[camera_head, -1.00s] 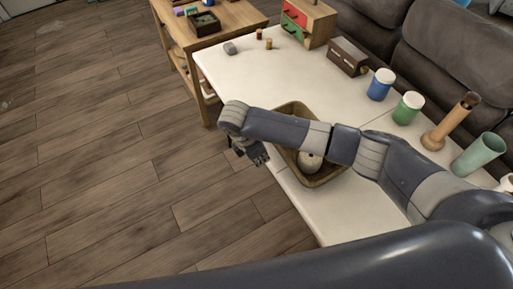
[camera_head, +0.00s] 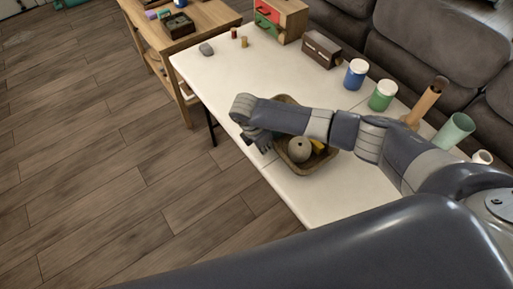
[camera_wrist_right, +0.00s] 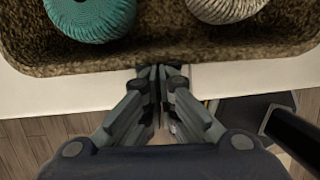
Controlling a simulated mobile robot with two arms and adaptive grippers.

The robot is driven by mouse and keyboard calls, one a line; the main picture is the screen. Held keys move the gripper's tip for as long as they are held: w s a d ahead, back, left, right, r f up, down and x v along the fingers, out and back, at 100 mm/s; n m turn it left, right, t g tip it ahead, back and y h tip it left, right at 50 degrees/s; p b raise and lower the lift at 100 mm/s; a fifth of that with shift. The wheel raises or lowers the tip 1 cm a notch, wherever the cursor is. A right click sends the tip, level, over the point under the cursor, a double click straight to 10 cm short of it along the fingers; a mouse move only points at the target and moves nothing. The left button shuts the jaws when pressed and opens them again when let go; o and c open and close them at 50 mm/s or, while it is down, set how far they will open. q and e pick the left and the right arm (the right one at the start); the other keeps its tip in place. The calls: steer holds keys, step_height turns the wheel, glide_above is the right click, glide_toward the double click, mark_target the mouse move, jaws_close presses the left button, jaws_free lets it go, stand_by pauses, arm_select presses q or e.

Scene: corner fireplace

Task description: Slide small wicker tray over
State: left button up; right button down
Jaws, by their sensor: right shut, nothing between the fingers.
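The small wicker tray (camera_head: 290,171) is brown and rests on the white table near its long left edge. It holds a pale round ball (camera_head: 299,149) and something yellow (camera_head: 318,146). The wrist view shows the tray's wall (camera_wrist_right: 155,52), with a teal ball (camera_wrist_right: 90,18) and a cream ball (camera_wrist_right: 226,8) inside. My right gripper (camera_wrist_right: 160,72) is shut and empty, its fingertips at the outside of this wall; exact contact is hard to tell. In the head view my right gripper (camera_head: 258,140) is at the table's edge, and my forearm hides part of the tray. My left gripper is not in view.
A blue-and-white jar (camera_head: 356,74), a green-and-white jar (camera_head: 382,96), a tall tan item (camera_head: 424,104) and a green cup (camera_head: 455,131) line the sofa side. A brown box (camera_head: 321,50) stands farther back. The white table (camera_head: 225,75) has free room beyond the tray.

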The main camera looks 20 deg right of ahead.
steer(key=p, duration=0.1)
glide_above(294, 137)
steer(key=a, duration=0.1)
steer(key=shift+s+a, duration=0.15)
steer(key=shift+s, duration=0.1)
steer(key=w+d, duration=0.1)
steer(key=d, duration=0.2)
steer(key=w+d+b, duration=0.1)
steer(key=d, duration=0.2)
steer(key=w+d, duration=0.1)
steer(key=d, duration=0.2)
steer(key=shift+d, duration=0.15)
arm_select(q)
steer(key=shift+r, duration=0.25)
